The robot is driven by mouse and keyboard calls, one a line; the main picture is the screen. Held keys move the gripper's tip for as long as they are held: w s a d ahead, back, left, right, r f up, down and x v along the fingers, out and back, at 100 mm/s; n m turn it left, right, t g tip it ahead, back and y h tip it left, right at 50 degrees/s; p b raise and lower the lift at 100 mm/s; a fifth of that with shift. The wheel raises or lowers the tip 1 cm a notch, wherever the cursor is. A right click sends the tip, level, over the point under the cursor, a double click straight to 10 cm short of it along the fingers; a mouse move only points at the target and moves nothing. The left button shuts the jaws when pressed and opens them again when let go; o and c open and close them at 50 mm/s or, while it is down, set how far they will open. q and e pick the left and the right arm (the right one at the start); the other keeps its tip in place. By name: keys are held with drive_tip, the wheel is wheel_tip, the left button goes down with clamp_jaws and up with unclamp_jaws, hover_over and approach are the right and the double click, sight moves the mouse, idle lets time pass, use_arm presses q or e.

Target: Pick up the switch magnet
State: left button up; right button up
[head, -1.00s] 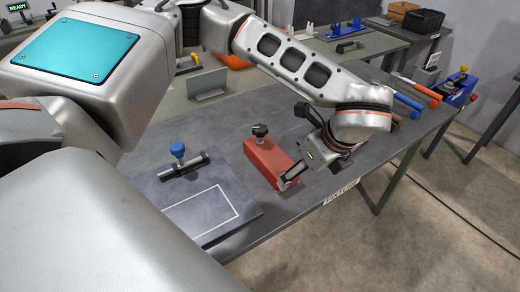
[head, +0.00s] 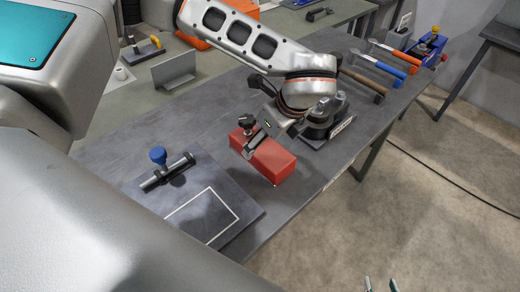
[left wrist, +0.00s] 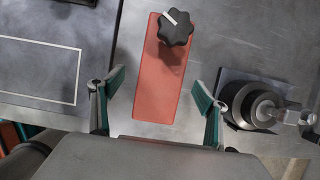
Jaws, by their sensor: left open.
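The switch magnet, a red block (head: 274,163) with a black star knob, lies on the dark grey table. The knob is at its far end in the head view. My left gripper (head: 256,141) is over the block and hides part of it. In the left wrist view, the red block (left wrist: 155,88) runs up the middle between the two spread green-padded fingers of my left gripper (left wrist: 158,84). Gaps show on both sides, and the gripper holds nothing. My right gripper (head: 380,284) shows only its tips at the bottom edge of the head view, apart and empty.
A dark plate (head: 222,226) with a white outline and a blue-knobbed clamp (head: 166,170) lies left of the block. A round metal fixture (head: 322,118) stands close on the right. Several handled tools (head: 378,66) lie further back. The table's front edge is near the block.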

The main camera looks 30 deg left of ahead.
sight(262, 145)
use_arm(q)
drive_tip(key=shift+w+p+x, duration=0.1)
drive_tip(key=shift+p+x, duration=0.25)
drive_tip(key=shift+x, duration=0.95)
drive_tip(key=shift+w+p+x, duration=0.15)
drive_tip(key=shift+p+x, duration=0.15)
drive_tip(key=shift+x, duration=1.05)
drive_tip(key=c, duration=1.8)
drive_tip(key=shift+r, duration=0.15)
clamp_jaws()
drive_tip(key=shift+w, duration=0.1)
